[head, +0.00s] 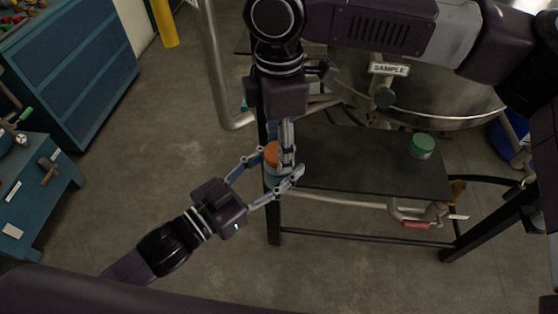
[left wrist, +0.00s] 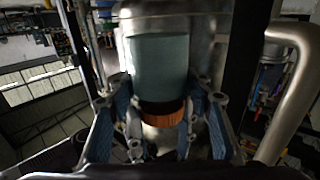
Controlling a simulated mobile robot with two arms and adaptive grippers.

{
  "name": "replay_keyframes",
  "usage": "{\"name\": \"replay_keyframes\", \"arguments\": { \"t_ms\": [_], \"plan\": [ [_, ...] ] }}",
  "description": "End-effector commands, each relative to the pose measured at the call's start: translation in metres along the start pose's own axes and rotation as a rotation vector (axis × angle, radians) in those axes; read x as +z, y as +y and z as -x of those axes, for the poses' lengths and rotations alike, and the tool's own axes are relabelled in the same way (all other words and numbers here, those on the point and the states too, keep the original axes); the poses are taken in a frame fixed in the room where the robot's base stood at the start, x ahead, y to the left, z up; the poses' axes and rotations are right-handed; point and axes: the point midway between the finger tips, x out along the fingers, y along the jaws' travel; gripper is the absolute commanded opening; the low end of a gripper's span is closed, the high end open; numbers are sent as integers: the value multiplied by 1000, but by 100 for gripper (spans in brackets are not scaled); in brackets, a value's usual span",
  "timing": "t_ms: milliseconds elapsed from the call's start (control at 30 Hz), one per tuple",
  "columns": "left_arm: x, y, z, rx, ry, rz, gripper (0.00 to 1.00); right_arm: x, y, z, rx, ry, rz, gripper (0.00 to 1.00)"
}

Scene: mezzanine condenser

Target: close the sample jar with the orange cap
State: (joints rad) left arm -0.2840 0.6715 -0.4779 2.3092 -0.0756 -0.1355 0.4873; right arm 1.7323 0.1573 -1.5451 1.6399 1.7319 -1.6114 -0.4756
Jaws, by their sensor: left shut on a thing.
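The sample jar (left wrist: 158,62) has a pale teal body. My left gripper (head: 282,162) is shut on it, one finger on each side, by the left end of the dark bench. The orange cap (head: 271,153) is at the jar's upper end in the head view. It also shows in the left wrist view (left wrist: 163,113), beyond a dark band at the jar's end. I cannot tell whether it is seated. My right gripper (head: 287,150) comes down from above, its fingers beside the cap and partly hiding it. I cannot tell whether they are shut on it.
The dark bench top (head: 350,170) is mostly clear. A green-capped container (head: 422,146) stands at its right. A large metal vessel with a SAMPLE tag (head: 389,69) is behind. A thick pipe (head: 212,70) rises left of the bench. A blue workbench (head: 40,200) is far left.

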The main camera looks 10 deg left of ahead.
Motion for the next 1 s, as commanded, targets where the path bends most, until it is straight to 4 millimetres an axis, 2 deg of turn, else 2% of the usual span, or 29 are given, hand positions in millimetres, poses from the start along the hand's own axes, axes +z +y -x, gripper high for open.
{"name": "replay_keyframes", "arguments": {
  "t_ms": [33, 100, 467, 567, 800, 1000],
  "plan": [
    [-1, 0, 0, 1, 2, 0, 0, 0, 0, 0, 0, 0, 0, 52],
    [-1, 0, 0, 1, 2, 0, 0, 0, 0, 0, 0, 0, 0, 60],
    [-1, 0, 0, 0, 2, 0, 0, 0, 0, 5, 1, 1, 0, 60],
    [-1, 0, 0, 0, 2, 0, 0, -1, 1, 18, 2, 1, 0, 60],
    [-1, 0, 0, 0, 2, 0, 0, -1, 1, 69, 3, 2, -1, 60],
    [-1, 0, 0, 0, 2, 0, 0, 0, 1, 104, 1, 0, -1, 60]
  ]
}}
